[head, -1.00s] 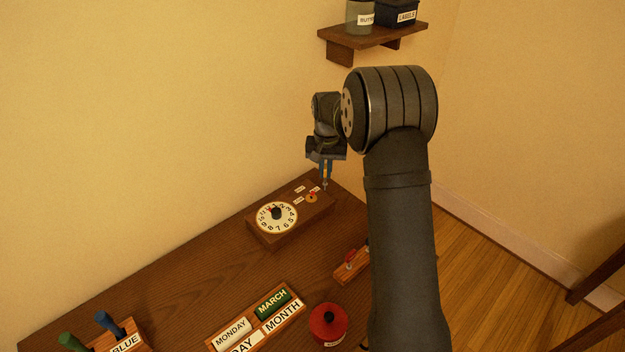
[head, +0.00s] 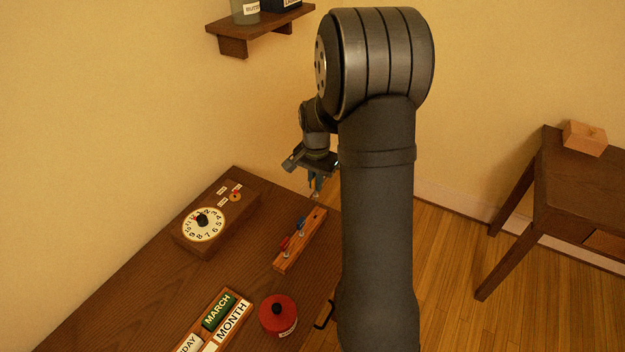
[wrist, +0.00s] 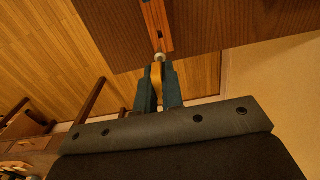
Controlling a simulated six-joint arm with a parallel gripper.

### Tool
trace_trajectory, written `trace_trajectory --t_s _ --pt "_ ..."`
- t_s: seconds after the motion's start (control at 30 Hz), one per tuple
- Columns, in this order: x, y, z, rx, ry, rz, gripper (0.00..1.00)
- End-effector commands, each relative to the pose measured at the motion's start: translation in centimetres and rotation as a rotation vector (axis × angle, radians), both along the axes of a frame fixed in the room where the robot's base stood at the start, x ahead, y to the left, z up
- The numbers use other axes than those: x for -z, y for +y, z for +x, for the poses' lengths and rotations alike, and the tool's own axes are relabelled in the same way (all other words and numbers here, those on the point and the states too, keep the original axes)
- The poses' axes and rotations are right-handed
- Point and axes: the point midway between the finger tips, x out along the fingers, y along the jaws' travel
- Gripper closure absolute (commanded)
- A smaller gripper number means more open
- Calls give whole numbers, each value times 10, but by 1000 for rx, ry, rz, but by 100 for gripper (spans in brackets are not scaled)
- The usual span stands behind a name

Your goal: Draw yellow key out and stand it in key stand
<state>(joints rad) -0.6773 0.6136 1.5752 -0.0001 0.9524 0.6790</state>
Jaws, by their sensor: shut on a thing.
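My gripper (head: 315,186) hangs over the desk's far edge, at the far end of the wooden key stand (head: 289,259). In the wrist view my gripper (wrist: 159,92) is shut on the yellow key (wrist: 156,74), whose pale metal end points toward the stand (wrist: 156,14). A dark slot shows in the stand just beyond that end. I cannot tell whether key and stand touch. A blue key (head: 300,222) and a red key (head: 284,243) stand in the key stand. The dial box (head: 215,225) has a round brass plate (head: 235,197) with no key in it.
A wall shelf (head: 262,30) is above the desk. A side table (head: 570,200) with a small wooden box (head: 585,138) stands at right.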

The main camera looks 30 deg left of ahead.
Motion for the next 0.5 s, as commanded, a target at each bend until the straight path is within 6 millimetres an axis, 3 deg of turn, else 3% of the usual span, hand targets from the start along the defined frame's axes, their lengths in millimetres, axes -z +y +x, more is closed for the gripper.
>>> trace_trajectory --t_s 0.5 --pt "37 0 0 -1 2 -1 100"
